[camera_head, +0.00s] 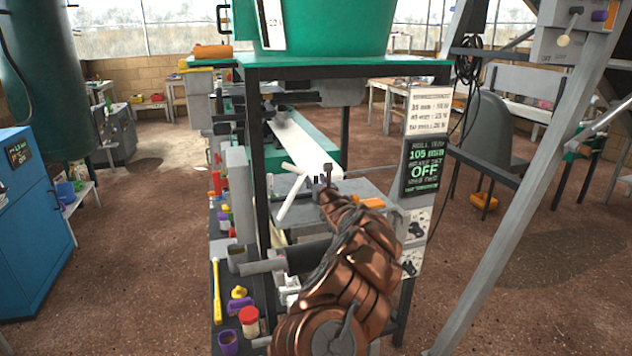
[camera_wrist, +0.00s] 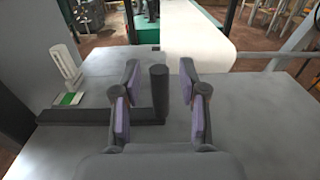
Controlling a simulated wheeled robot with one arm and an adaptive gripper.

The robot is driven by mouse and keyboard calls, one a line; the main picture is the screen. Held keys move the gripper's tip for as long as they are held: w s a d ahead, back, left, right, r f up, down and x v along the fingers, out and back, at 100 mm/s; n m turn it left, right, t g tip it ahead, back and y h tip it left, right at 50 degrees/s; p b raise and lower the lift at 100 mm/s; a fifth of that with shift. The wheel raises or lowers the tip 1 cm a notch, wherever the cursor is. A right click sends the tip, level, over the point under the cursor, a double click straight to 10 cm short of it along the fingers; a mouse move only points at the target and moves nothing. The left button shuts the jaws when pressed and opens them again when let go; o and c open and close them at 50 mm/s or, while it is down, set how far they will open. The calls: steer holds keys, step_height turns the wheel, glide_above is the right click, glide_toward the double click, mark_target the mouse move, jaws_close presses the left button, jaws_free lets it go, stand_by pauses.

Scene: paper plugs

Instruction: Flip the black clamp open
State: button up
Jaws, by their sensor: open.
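The black clamp (camera_wrist: 95,116) shows in the wrist view as a flat dark bar lying across the grey plate, with an upright round post (camera_wrist: 158,95) at its right end. My gripper (camera_wrist: 159,78) is open, with one purple-padded finger on each side of the post. Gaps show between the post and both fingers. In the head view my gripper (camera_head: 326,184) is low over the machine's grey table, at the end of my copper-coloured arm. The clamp is too small and too covered to make out clearly there.
A white strip (camera_wrist: 185,35) runs away beyond the plate. A white upright piece with a green base (camera_wrist: 66,65) stands left of the clamp. A grey rod (camera_wrist: 275,55) is at the right. In the head view a sign panel reading OFF (camera_head: 425,165) stands right of my gripper.

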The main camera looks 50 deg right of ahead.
jaws_close()
stand_by(0.6)
